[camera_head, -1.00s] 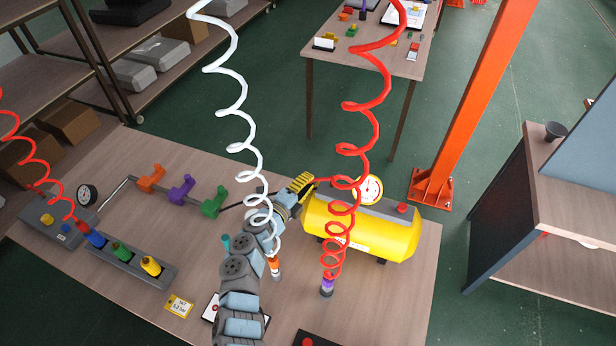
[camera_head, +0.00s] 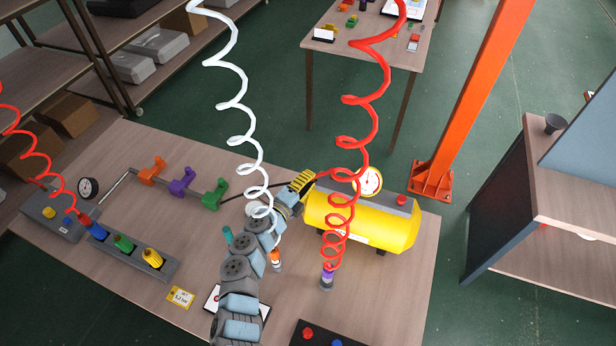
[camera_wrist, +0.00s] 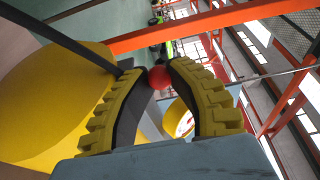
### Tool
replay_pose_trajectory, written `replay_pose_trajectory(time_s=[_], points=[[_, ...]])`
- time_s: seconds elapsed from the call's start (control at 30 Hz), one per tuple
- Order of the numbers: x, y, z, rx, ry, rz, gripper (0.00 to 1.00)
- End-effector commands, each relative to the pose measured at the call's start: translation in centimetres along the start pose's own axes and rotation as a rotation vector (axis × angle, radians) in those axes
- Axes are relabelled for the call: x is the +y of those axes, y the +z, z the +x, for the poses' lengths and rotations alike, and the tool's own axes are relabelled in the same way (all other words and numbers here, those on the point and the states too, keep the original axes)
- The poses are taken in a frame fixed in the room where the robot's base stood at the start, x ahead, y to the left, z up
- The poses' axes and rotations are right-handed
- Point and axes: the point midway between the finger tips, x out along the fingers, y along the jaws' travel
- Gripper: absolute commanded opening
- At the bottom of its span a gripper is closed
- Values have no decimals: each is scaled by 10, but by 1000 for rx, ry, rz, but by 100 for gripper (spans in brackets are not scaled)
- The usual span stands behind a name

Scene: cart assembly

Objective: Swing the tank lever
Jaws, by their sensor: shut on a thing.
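The yellow tank (camera_head: 365,222) lies on its side on the wooden table, with a round gauge (camera_head: 369,181) at its left end and a red cap on top. A red lever (camera_head: 326,174) sticks out from the tank's left end. My gripper (camera_head: 306,178) is at that lever. In the wrist view, my gripper (camera_wrist: 160,72) has its yellow ribbed fingers closed around the lever's red ball end (camera_wrist: 159,77). The yellow tank (camera_wrist: 60,90) fills the left of that view. The gauge shows partly behind the right finger.
A red coiled hose (camera_head: 372,100) and a white coiled hose (camera_head: 240,110) hang close to my arm. Orange, purple and green hooks (camera_head: 182,181) stand on a rail at left. A holder with coloured plugs (camera_head: 135,252) lies at front left. An orange post (camera_head: 470,110) rises behind the table.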

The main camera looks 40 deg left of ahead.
Motion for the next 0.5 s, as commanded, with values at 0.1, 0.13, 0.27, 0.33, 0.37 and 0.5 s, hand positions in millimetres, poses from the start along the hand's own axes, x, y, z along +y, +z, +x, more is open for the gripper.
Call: replay_pose_trajectory(time_s=[0.1, 0.13, 0.27, 0.33, 0.37, 0.5], points=[[0, -3, 1, 6, -2, 0, 0], [0, -3, 1, 6, -1, 0, 0], [0, -6, 0, 7, -1, 0, 0], [0, -9, -1, 8, -1, 0, 1], [0, -11, -2, 8, -1, 0, 1], [-1, -18, -4, 10, -2, 1, 1]])
